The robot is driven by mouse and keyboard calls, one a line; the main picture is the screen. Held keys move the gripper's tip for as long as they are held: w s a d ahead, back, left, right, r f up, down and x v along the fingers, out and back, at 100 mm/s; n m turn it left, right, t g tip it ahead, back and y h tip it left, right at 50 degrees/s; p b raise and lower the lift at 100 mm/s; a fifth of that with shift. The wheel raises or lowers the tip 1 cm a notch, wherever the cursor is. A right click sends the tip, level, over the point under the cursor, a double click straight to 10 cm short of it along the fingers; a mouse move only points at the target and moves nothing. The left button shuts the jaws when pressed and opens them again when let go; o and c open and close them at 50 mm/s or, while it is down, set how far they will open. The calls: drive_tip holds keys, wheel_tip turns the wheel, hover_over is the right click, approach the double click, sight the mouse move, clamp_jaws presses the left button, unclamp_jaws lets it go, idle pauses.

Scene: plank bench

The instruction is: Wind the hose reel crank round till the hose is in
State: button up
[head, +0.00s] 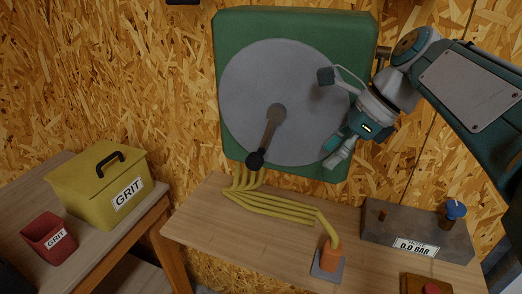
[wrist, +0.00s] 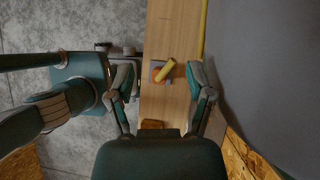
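The hose reel (head: 228,60) is a green box on the wall with a grey disc (head: 310,85). Its crank arm (head: 270,130) runs from the hub down and slightly left to a black knob (head: 256,160). The yellow hose (head: 275,205) hangs from under the reel and lies in several runs on the bench, ending at an orange fitting (head: 331,257). My gripper (head: 337,157) is in front of the disc's lower right, apart from the knob and to its right. In the wrist view my gripper (wrist: 162,82) has its fingers spread with nothing between them.
The plank bench (head: 205,225) carries a grey block (head: 440,238) with a blue knob and a "0.0 BAR" label at right, and a red button (head: 432,288) at the front. A yellow GRIT box (head: 90,190) and red GRIT cup (head: 48,238) stand on a left table.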

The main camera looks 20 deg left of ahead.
drive_tip(key=s+f+n+h, duration=0.1)
drive_tip(key=s+f+h, duration=0.2)
drive_tip(key=f+h, duration=0.3)
drive_tip(key=n+t+h, duration=0.2)
drive_tip(key=n+t, duration=1.3)
drive_tip(key=t, duration=0.4)
approach(251, 164)
drive_tip(key=w, duration=0.5)
drive_tip(key=w+d, duration=0.1)
drive_tip(key=w, duration=0.7)
drive_tip(key=shift+d, duration=0.15)
drive_tip(key=shift+r, duration=0.1)
drive_tip(key=shift+c, duration=0.4)
clamp_jaws()
